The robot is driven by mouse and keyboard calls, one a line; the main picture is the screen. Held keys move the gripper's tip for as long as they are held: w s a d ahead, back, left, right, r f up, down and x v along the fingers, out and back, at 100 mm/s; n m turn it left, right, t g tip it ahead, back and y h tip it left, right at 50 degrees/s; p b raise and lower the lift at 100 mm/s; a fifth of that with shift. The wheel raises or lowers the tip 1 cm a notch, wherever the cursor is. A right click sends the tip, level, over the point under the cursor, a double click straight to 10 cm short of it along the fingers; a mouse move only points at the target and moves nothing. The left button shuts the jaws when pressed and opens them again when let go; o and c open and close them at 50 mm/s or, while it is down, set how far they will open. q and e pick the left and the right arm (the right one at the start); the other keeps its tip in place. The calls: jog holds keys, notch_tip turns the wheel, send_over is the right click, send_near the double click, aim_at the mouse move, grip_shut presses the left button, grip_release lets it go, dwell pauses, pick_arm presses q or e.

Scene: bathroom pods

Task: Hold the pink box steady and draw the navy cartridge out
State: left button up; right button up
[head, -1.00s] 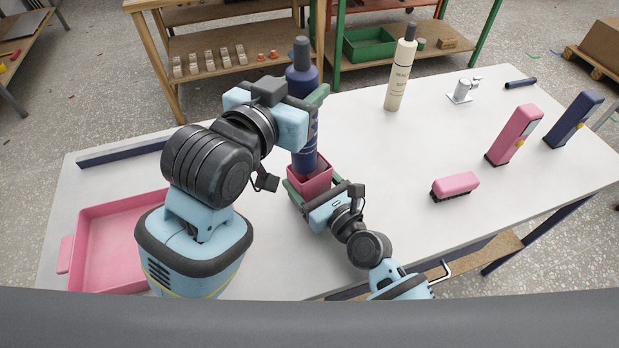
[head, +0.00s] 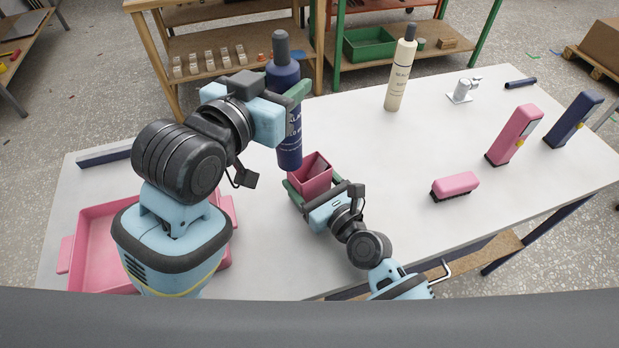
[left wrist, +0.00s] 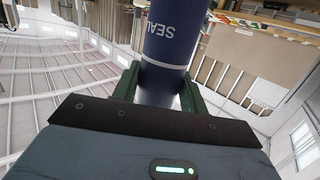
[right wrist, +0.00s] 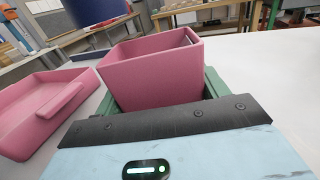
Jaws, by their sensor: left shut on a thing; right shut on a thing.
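The navy cartridge (head: 289,145) is a dark blue bottle shape with white lettering and a grey tip. My left gripper (head: 295,98) is shut on it and holds it upright, above and to the left of the pink box. It also shows between the green fingers in the left wrist view (left wrist: 172,40). The pink box (head: 311,174) is open-topped and stands on the table. My right gripper (head: 312,190) is shut on the pink box, low on its sides; the box also shows in the right wrist view (right wrist: 155,75). The cartridge's lower end is clear of the box.
A pink tray (head: 90,235) lies at the left, partly behind my left arm. A cream bottle (head: 400,75) stands at the back. A pink brush (head: 456,186), an upright pink dispenser (head: 513,136) and a navy one (head: 573,120) stand at the right.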

pick_arm(q)
jog(key=a, duration=0.7)
jog(key=shift+a, duration=0.15)
dwell(0.4)
pick_arm(e)
jog(key=o, duration=1.1)
pick_arm(q)
jog(key=shift+r, duration=0.1)
pick_arm(e)
jog(key=v, duration=1.2)
jog(key=shift+r, duration=0.1)
